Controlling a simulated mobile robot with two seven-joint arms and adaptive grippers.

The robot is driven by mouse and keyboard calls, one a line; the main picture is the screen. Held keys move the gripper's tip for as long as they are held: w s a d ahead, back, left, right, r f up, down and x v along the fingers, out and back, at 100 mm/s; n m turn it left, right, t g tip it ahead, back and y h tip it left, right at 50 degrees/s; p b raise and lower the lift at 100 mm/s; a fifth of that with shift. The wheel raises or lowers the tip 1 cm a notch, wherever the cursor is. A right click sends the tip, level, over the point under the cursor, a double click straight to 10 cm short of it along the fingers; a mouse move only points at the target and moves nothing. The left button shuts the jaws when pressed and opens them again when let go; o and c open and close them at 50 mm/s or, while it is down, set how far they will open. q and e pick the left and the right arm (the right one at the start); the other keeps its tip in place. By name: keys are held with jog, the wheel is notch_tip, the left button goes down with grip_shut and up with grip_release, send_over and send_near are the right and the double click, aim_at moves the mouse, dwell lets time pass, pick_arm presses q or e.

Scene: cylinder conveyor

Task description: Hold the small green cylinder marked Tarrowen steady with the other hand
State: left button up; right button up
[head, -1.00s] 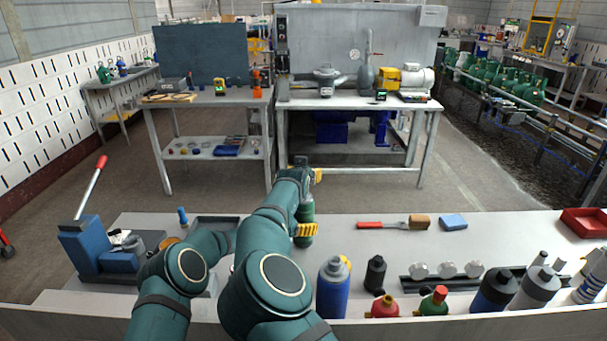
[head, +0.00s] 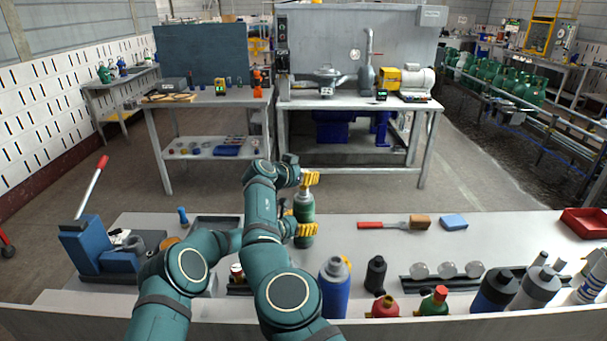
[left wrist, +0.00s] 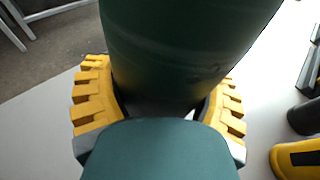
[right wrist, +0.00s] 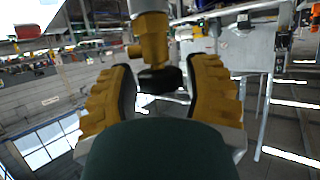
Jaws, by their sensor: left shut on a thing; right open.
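A green cylinder (head: 304,212) with a paler shoulder stands upright at the table's back edge in the head view. No marking is readable on it. My left gripper (head: 305,231) is shut on its lower body. In the left wrist view the green wall (left wrist: 185,45) fills the space between the yellow fingers (left wrist: 160,110). My right gripper (head: 311,178) is at the cylinder's top. In the right wrist view its fingers (right wrist: 160,95) are open, with a brass valve (right wrist: 153,40) and its black knob (right wrist: 160,80) between them, apparently not gripped.
A blue cylinder (head: 334,290), a black bottle (head: 375,274), a red cylinder (head: 383,307) and another small green cylinder (head: 434,304) stand at the front. A red-handled tool (head: 383,225) and a blue block (head: 453,222) lie right of the grippers. The table between is clear.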

dwell(0.6)
jog(key=shift+f, duration=1.25)
grip_shut()
jog(key=shift+r, duration=0.15)
